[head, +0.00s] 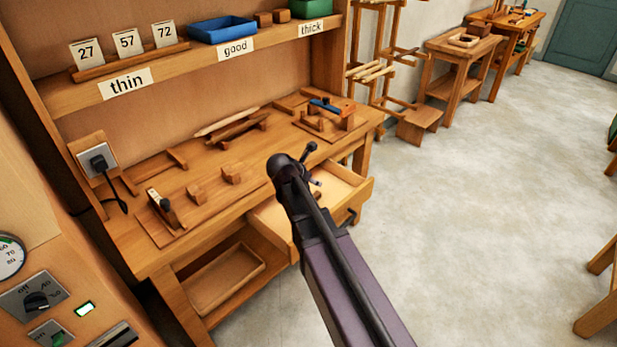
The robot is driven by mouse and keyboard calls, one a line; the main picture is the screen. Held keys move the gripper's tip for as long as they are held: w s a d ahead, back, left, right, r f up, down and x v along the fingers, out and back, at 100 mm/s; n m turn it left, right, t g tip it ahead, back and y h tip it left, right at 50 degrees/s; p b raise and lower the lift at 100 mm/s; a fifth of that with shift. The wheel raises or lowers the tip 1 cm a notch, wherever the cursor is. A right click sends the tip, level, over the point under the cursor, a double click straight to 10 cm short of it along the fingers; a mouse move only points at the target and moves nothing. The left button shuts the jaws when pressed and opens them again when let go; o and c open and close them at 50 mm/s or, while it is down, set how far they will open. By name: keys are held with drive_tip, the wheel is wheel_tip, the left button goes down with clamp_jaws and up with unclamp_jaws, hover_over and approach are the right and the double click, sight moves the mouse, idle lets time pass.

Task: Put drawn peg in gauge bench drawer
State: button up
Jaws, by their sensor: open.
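The gauge bench drawer (349,190) is pulled out at the front right of the wooden bench, with a dark handle on its front. My gripper (312,167) is open over the drawer area, small and dark, partly hidden by my own arm. I see nothing held in it. A pale pointed stick (226,121) lies at the back of the bench top; I cannot tell whether it is the drawn peg. No other clear peg shows.
On the bench (215,212) stand a plane-like tool (162,208), small wooden blocks (231,173) and a fixture with a blue part (326,105). A shelf above holds number cards, a blue tray (222,29) and a green bin (311,8). An open tray (226,280) sits below.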

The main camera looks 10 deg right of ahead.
drive_tip(key=s+r+p, duration=0.5)
drive_tip(key=r+p, duration=0.2)
drive_tip(key=shift+d+r, duration=0.35)
drive_tip(key=shift+d, duration=0.1)
drive_tip(key=shift+m, duration=0.4)
drive_tip(key=s+f+m+g+y, duration=0.2)
drive_tip(key=s+m, duration=0.5)
drive_tip(key=m, duration=0.6)
drive_tip(key=s+d+f+m+g+y, duration=0.1)
drive_tip(key=s+f+m+g+y, duration=0.2)
drive_tip(key=s+m, duration=0.5)
drive_tip(key=m+g+y, duration=0.1)
drive_tip(key=m, duration=0.3)
drive_tip(key=shift+s+d+f+m, duration=0.15)
drive_tip(key=shift+s+d+m, duration=0.1)
drive_tip(key=shift+m, duration=0.15)
